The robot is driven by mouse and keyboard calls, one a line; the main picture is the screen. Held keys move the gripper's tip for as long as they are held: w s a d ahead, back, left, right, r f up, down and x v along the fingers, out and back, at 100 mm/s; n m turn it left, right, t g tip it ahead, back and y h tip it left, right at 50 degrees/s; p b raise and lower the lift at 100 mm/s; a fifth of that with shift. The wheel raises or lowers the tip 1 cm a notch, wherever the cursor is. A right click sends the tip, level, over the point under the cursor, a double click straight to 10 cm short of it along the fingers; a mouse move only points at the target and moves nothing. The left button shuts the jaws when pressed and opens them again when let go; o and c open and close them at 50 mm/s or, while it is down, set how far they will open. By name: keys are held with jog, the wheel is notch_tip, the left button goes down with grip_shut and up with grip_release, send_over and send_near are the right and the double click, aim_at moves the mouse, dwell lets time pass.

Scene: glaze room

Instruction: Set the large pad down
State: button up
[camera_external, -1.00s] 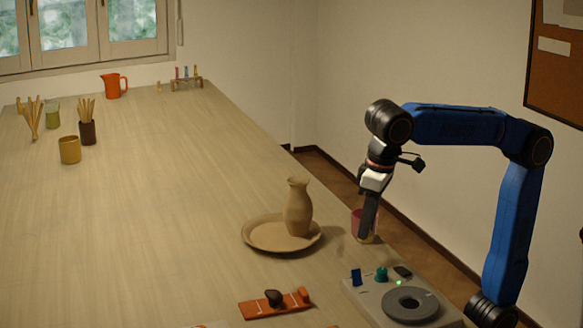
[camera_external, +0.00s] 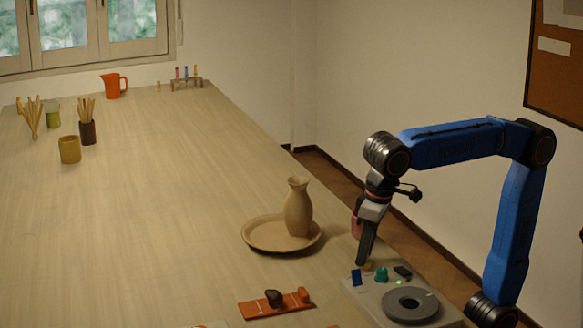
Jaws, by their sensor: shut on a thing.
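My gripper (camera_external: 366,258) points down over the back edge of the grey panel (camera_external: 375,305). It is shut on a small yellow thing, the large pad (camera_external: 366,266), of which only a little shows at the fingertips. The pad is just above or at the panel's back edge; I cannot tell if it touches. A blue piece (camera_external: 356,278) stands just in front and to the left of it, and a green knob (camera_external: 381,274) is close on the right.
A clay vase (camera_external: 298,208) stands on a round dish (camera_external: 250,240) to the left. An orange board (camera_external: 255,310) lies in front.

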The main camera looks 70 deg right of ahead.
jog(key=o, duration=1)
jog(key=r, duration=0.4)
jog(key=s+r, duration=0.1)
jog(key=r, duration=0.7)
jog(key=shift+s, duration=0.4)
jog(key=shift+d, duration=0.1)
